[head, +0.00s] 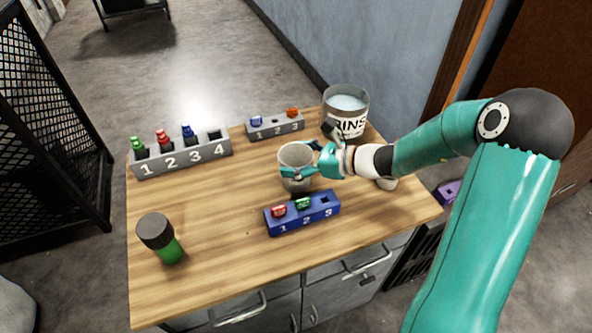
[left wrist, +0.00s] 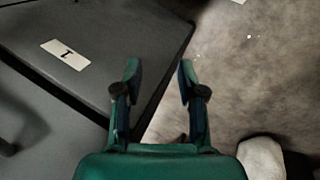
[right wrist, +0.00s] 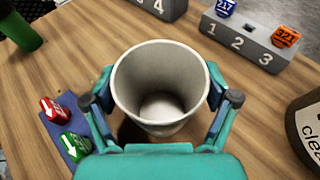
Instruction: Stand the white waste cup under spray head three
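The white cup (head: 296,156) is upright and empty, just behind the blue block (head: 303,219) in the head view. My right gripper (head: 300,173) has its fingers on both sides of the cup; the right wrist view looks into the cup (right wrist: 161,85) between them. Whether its base touches the table is unclear. The blue block is numbered 1 to 3: a red piece (head: 279,211) is at 1, a green piece (head: 303,204) at 2, and 3 is an empty hole. I cannot tell which part is spray head three.
A grey rack (head: 181,157) numbered 1 to 4 holds green, red and blue pieces; hole 4 is empty. A small grey block (head: 276,131) holds blue and orange pieces. A rinse bucket (head: 345,112) stands back right, a green bottle (head: 161,238) front left. The wood between is clear.

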